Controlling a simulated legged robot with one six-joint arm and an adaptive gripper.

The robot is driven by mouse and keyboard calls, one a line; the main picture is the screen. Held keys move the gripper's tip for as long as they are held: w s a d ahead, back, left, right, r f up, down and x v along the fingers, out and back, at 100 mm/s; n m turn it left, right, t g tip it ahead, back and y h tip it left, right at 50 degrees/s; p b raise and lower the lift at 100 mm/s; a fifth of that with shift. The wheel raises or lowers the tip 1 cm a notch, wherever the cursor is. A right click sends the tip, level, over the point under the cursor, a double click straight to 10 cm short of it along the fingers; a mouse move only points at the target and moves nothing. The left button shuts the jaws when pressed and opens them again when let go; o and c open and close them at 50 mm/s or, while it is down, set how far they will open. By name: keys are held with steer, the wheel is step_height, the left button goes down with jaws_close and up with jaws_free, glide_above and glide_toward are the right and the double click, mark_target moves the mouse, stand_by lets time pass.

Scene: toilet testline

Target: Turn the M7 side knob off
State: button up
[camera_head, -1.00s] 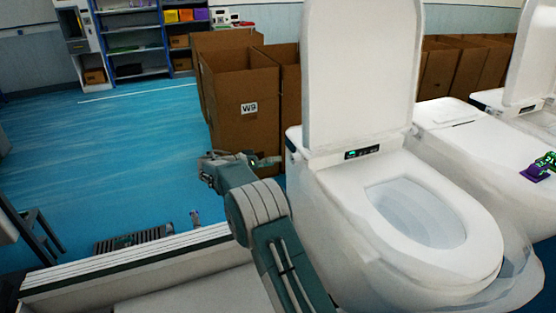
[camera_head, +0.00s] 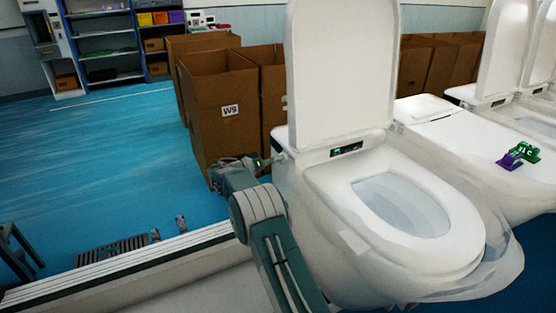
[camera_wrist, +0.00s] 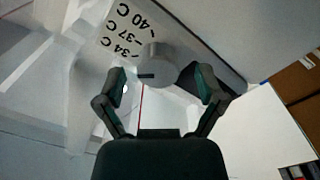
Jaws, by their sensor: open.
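The grey round side knob (camera_wrist: 156,66) shows in the wrist view, with a dark mark on its face. A white label (camera_wrist: 122,32) beside it reads 34 C, 37 C and 40 C. My gripper (camera_wrist: 160,82) is open, with one finger on each side of the knob; I cannot tell whether they touch it. In the head view my gripper (camera_head: 262,163) is at the left side of the nearest white toilet (camera_head: 345,175), whose lid is up. The knob is hidden in the head view.
Cardboard boxes, one marked W9 (camera_head: 222,115), stand behind and left of the toilet. Another toilet (camera_head: 465,140) to the right has purple and green items (camera_head: 518,155) on its lid. The blue floor (camera_head: 110,160) at left is mostly clear.

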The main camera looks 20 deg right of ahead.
steer(key=shift+d+f, duration=0.1)
steer(key=shift+d, duration=0.75)
steer(key=shift+c, duration=0.3)
steer(key=c, duration=1.1)
steer(key=shift+a, duration=0.15)
